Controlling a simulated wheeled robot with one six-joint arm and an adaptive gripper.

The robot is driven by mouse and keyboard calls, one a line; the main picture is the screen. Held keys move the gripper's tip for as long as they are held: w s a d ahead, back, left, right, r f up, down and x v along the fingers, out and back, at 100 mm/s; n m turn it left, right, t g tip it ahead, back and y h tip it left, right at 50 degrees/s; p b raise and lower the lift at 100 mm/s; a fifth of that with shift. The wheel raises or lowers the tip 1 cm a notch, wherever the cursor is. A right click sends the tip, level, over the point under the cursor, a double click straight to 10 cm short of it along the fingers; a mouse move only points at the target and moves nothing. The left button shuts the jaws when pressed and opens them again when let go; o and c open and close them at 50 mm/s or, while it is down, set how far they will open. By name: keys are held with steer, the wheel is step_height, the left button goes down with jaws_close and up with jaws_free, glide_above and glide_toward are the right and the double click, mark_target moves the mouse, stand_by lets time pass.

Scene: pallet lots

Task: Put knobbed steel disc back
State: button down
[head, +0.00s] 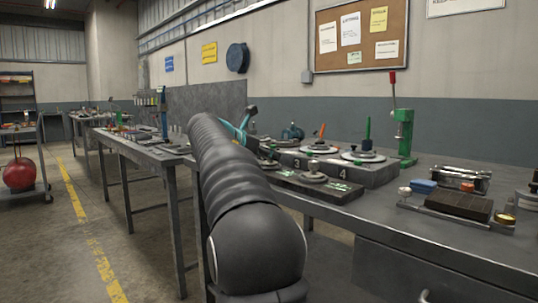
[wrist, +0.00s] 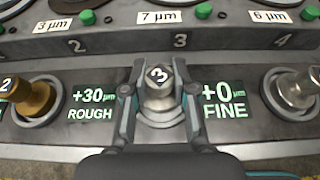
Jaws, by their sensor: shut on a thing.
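A knobbed steel disc (wrist: 160,112) with a "3" on its knob is between my fingers in the wrist view. My gripper (wrist: 158,92) is shut on its knob. The disc is over or in the front rack (wrist: 60,135), between the "+30 µm ROUGH" and "+0 µm FINE" labels; I cannot tell whether it touches the bottom. A brass knobbed disc (wrist: 34,100) marked "2" sits to the left, and another steel knobbed disc (wrist: 296,92) to the right. In the head view my arm hides most of the gripper and the held disc.
Behind the rack is a raised block (head: 375,176) with numbered stations and upright coloured handles. A green press (head: 404,135) stands behind it. A dark block on a tray (head: 458,206) and a blue item (head: 424,186) lie to the right. The bench front (head: 420,245) is clear.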

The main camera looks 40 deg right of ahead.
steer(key=c, duration=0.9)
jaws_free()
steer(key=shift+r, duration=0.25)
steer(key=p+v, duration=0.1)
steer(key=v, duration=1.1)
steer(key=shift+f+p, duration=0.1)
steer(key=shift+p, duration=0.3)
